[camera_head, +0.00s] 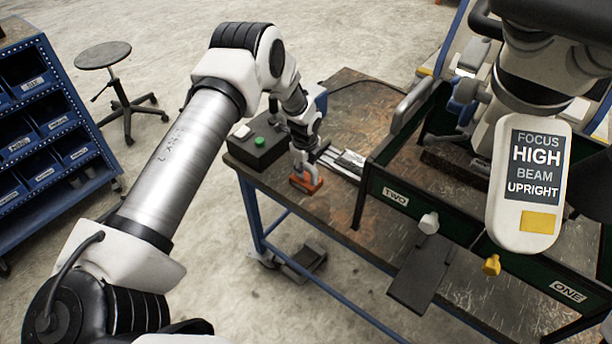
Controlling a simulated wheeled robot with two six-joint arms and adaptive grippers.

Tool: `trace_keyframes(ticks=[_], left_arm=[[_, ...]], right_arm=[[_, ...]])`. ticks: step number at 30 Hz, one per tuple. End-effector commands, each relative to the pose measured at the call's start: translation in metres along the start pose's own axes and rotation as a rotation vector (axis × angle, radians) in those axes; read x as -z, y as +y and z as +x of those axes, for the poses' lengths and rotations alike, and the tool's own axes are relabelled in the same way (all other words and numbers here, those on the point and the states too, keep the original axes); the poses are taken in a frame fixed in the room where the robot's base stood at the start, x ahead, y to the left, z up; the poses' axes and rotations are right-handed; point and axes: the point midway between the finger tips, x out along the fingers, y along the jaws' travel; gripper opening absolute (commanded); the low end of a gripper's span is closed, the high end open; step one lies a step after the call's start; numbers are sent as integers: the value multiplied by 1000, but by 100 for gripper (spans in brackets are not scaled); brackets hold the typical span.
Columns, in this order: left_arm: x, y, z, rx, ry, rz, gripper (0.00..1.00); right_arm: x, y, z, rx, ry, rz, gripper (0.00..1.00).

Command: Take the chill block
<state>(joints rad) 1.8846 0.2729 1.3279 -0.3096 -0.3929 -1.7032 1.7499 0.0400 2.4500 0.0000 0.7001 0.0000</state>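I cannot tell for sure which thing is the chill block. A small orange-red block (306,184) sits on the worn table (335,212) near its left edge. My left gripper (304,174) points down right at this block, its fingers over the block's top. The fingers are small and partly merged with the block, so I cannot tell whether they are closed on it. My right gripper does not show.
A black box with a green button (259,141) stands left of the gripper. Green-walled bays marked TWO (396,196) and ONE (568,290) fill the right. A white head with a sign panel (536,165) hangs above them.

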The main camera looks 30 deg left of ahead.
Motion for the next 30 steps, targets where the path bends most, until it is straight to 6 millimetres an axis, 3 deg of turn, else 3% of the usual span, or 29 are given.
trace_keyframes(ticks=[1,2,3,20,23,30], left_arm=[[0,0,0,0,0,0,14],[0,0,0,0,0,0,3],[0,0,0,-1,0,0,0],[-1,-2,-8,2,0,-1,0],[-3,-5,-20,5,0,-2,0],[-8,-12,-69,8,-1,-1,0]], right_arm=[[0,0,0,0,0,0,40],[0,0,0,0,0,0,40],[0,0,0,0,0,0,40],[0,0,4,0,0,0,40],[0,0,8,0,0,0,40],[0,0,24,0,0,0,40]])
